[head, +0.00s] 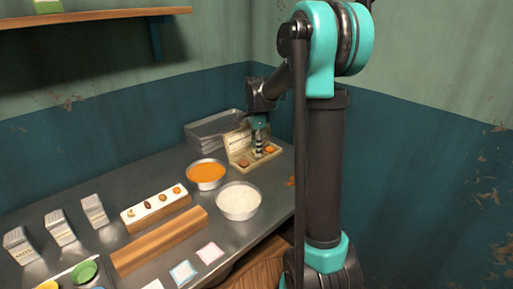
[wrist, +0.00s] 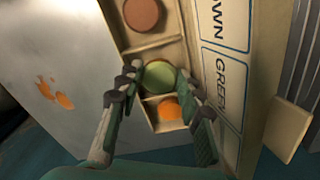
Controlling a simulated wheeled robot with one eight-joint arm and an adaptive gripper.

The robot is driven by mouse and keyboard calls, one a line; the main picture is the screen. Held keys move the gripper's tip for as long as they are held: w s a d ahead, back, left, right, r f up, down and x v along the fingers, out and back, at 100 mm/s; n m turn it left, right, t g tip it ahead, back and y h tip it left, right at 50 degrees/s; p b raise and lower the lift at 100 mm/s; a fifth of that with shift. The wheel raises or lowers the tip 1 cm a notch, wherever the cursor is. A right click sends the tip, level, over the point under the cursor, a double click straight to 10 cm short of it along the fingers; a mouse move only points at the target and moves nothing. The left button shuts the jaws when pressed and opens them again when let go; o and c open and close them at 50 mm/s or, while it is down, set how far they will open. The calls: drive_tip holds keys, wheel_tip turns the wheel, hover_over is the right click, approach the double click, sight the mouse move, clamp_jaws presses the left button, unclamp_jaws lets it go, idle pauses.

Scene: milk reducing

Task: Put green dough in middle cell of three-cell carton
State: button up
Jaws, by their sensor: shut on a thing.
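The three-cell carton (head: 233,144) stands open at the back right of the table, its lid raised. In the wrist view the carton (wrist: 151,44) holds a brown dough (wrist: 141,13) in one end cell and an orange dough (wrist: 169,111) in the other. The green dough (wrist: 155,79) shows between the two dividers, over or in the middle cell; I cannot tell whether it touches the floor. My gripper (wrist: 160,69) is shut on the green dough, one finger on each side. In the head view my gripper (head: 258,151) points down at the carton, and the dough in it is hidden.
Stacked metal trays (head: 212,126) stand behind the carton. A bowl of orange stuff (head: 206,173) and a bowl of white stuff (head: 238,199) stand in front. A wooden block (head: 160,240) and a white tray with several small items (head: 130,221) lie farther left.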

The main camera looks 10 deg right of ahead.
idle(0.3)
drive_tip(key=o, duration=1.1)
drive_tip(key=shift+r, duration=0.1)
